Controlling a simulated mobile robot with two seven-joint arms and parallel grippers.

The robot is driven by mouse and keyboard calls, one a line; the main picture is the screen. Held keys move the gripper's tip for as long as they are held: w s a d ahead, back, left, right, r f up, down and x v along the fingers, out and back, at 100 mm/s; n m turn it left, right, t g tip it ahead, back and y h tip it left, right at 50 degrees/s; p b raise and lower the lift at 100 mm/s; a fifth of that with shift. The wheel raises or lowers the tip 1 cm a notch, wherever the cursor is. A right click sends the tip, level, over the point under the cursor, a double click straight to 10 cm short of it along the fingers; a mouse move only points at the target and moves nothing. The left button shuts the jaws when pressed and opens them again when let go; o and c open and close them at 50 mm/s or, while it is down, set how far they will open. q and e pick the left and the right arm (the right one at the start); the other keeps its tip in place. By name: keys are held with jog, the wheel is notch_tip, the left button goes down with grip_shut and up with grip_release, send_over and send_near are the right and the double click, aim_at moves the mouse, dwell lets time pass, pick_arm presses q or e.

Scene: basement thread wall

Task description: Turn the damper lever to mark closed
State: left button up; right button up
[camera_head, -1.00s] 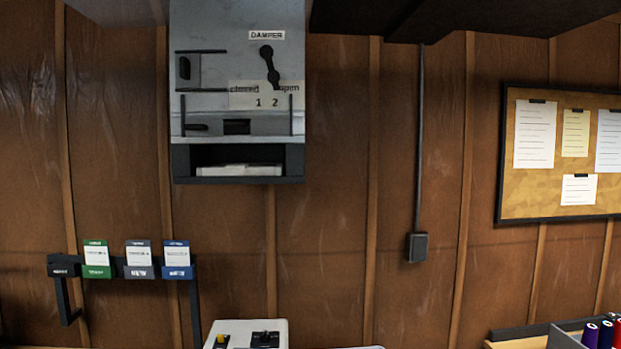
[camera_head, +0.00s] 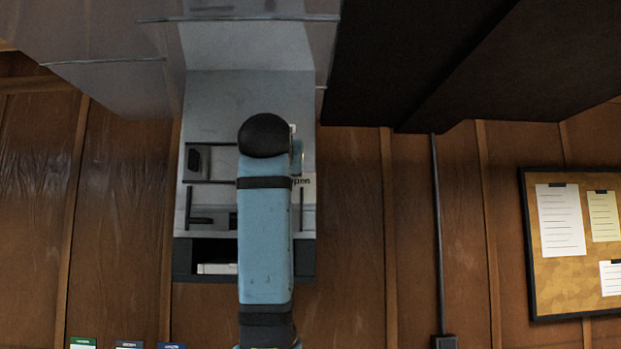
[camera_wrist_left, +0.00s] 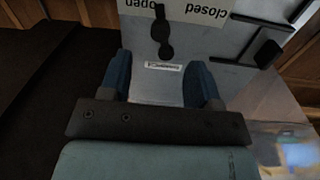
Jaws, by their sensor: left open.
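The damper lever (camera_wrist_left: 161,32) is a dark bar with rounded ends on the grey damper panel (camera_head: 210,105). In the left wrist view, the picture is upside down and the lever's free end lies nearer "open" than "closed". My left gripper (camera_wrist_left: 160,72) is open, with one blue finger on each side of the white damper label (camera_wrist_left: 163,66). The lever lies beyond the fingertips, roughly in line with the gap, and nothing is held. In the head view my blue arm covers the lever and most of the panel markings. My right gripper is not in view.
A dark overhead box (camera_head: 410,60) hangs to the right of the panel. A cork board (camera_head: 560,280) with papers is on the wood wall at the right. A dark conduit (camera_head: 438,230) runs down the wall. Card holders (camera_head: 128,345) show at the bottom left.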

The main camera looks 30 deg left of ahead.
pick_arm(q)
jog(key=p+x, duration=0.1)
jog(key=x, duration=0.3)
jog(key=r+p+x, duration=0.1)
jog(key=p+x, duration=0.1)
jog(key=x, duration=0.1)
jog(key=p+x, duration=0.1)
jog(key=x, duration=0.3)
jog(key=shift+w+a+r+p, duration=0.2)
jog(key=shift+a+r+p, duration=0.1)
jog(key=shift+r+p, duration=0.1)
jog(key=shift+w+a, duration=0.3)
jog(key=shift+w, duration=0.25)
jog(key=shift+w+f, duration=0.1)
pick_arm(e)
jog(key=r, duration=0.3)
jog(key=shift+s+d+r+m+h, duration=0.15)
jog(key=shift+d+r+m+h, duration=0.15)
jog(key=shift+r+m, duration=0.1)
pick_arm(q)
jog(key=shift+a, duration=0.1)
jog(key=shift+c, duration=0.2)
